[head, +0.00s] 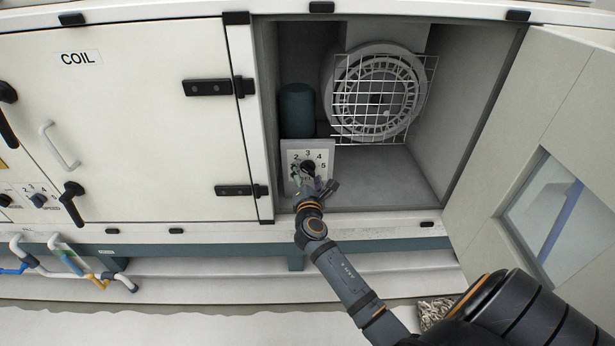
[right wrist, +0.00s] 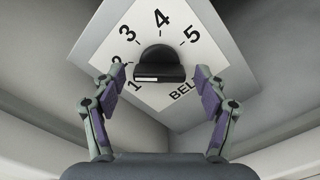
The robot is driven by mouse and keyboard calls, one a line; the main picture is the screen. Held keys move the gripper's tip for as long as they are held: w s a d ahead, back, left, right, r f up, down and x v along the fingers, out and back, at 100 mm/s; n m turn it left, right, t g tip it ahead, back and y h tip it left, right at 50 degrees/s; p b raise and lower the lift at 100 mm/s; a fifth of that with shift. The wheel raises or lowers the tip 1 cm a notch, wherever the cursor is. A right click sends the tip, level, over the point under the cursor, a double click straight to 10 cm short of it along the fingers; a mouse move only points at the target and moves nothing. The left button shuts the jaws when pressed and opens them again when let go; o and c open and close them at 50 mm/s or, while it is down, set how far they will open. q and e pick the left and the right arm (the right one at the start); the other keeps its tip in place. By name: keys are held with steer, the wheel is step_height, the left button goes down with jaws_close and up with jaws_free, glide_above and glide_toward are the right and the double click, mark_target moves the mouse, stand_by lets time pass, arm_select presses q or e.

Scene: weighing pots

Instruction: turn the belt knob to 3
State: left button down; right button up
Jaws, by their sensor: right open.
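The belt knob (head: 308,168) is black and sits on a white dial plate (head: 291,153) inside the open cabinet bay. In the right wrist view the knob (right wrist: 160,65) shows as a dark bar lying level across the picture. The numbers 1 to 5 run around it on the plate (right wrist: 190,60), with the word BELT, partly hidden, at lower right.
A round fan housing (head: 375,92) behind a wire guard (head: 425,95) and a teal cylinder (head: 297,110) stand behind the dial. The bay's open door (head: 530,130) is at right. The closed COIL door (head: 130,130) is at left. The bay floor at right is clear.

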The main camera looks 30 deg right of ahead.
steer(key=c, duration=1.2)
steer(key=shift+o, duration=0.2)
steer(key=shift+r+m+b, duration=0.1)
steer(key=shift+m+b, duration=1.2)
steer(key=shift+m, duration=3.2)
steer(key=o, duration=1.2)
steer(key=shift+c, duration=0.2)
